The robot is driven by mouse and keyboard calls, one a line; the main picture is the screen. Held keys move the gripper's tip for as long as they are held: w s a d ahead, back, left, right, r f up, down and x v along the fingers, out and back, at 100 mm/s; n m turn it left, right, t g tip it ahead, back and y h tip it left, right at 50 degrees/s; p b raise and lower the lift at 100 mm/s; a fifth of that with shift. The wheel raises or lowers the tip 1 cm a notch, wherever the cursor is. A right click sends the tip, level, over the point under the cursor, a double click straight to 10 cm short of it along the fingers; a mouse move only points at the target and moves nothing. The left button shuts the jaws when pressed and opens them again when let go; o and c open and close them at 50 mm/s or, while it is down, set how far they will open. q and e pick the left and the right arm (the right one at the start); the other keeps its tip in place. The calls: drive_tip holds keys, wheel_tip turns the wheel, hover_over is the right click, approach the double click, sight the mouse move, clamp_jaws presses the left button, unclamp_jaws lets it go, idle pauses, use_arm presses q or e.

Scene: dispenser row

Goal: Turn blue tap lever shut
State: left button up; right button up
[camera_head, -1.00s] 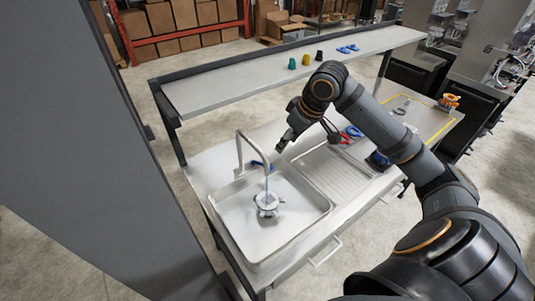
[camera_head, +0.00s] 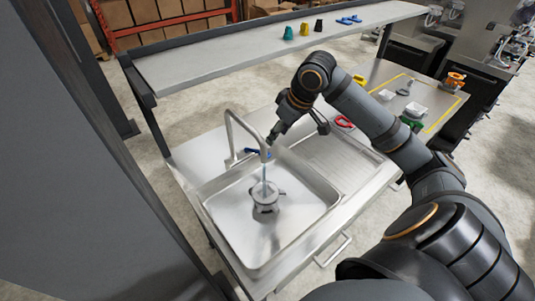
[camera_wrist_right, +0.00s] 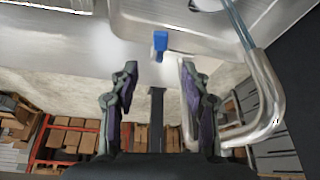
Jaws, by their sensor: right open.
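The tap (camera_head: 231,135) is a curved grey metal pipe over the sink (camera_head: 215,212). A thin bluish stream (camera_head: 264,182) runs from its spout down into the basin. The tap pipe (camera_wrist_right: 268,95) curves along the right side there. My right gripper (camera_head: 271,138) is just above the lever in the head view; in the wrist view its jaws (camera_wrist_right: 157,72) are open and empty. My left gripper is not in view.
A metal round fitting (camera_head: 265,198) sits in the basin. A ribbed drainboard (camera_head: 335,165) lies right of it. A raised shelf (camera_head: 220,64) behind holds small coloured items. A red-handled item (camera_head: 344,122) and a green item (camera_head: 411,123) lie on the counter at right.

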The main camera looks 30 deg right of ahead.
sight(257, 152)
drive_tip(key=p+x, duration=0.1)
drive_tip(key=x, duration=0.8)
drive_tip(key=shift+a, duration=0.15)
drive_tip(key=shift+w+f, duration=0.2)
drive_tip(key=shift+f, duration=0.4)
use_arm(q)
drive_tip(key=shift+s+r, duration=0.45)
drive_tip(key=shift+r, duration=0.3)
use_arm(e)
drive_tip(key=shift+c, duration=0.4)
clamp_jaws()
